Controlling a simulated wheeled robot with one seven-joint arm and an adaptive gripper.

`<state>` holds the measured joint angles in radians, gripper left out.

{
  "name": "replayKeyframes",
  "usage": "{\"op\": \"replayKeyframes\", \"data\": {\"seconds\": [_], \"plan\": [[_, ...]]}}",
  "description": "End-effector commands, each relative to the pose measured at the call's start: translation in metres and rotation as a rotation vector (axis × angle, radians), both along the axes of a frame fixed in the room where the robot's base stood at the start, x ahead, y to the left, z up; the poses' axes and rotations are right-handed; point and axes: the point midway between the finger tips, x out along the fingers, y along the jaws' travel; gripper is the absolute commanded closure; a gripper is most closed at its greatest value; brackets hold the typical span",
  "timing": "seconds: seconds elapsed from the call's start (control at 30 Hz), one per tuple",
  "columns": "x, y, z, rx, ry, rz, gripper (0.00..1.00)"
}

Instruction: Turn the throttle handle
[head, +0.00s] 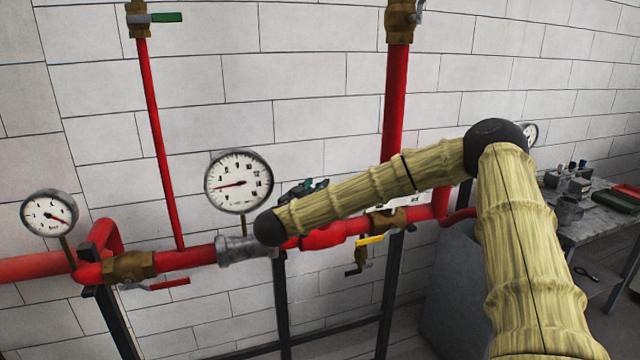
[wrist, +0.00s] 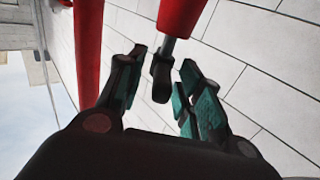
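In the wrist view a dark handle (wrist: 162,78) sits on a grey stem that comes out of a red cylinder; it looks like the throttle handle. My gripper (wrist: 164,60) is open, with one finger on each side of this handle. Gaps show between the handle and both fingers, so it is not gripped. In the head view only a small part of my gripper (head: 303,188) shows, behind my forearm and close to the wall. I cannot make out the dark handle there; my arm may hide it.
A red pipe (head: 190,259) runs along the white block wall with a large gauge (head: 239,181), a left gauge (head: 49,214), a red lever (head: 170,284) and a yellow lever (head: 370,240). Vertical red pipes rise above. A cluttered table (head: 590,222) stands right.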

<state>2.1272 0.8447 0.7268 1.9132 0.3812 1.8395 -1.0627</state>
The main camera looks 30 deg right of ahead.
Motion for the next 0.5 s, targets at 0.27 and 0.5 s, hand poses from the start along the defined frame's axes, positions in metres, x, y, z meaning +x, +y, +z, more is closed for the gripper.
{"op": "replayKeyframes", "data": {"seconds": [0.27, 0.5], "plan": [[0.015, -0.025, 0.000, -0.001, 0.001, 0.000, 0.64], [0.018, -0.030, 0.000, 0.000, 0.000, 0.001, 0.64]]}}
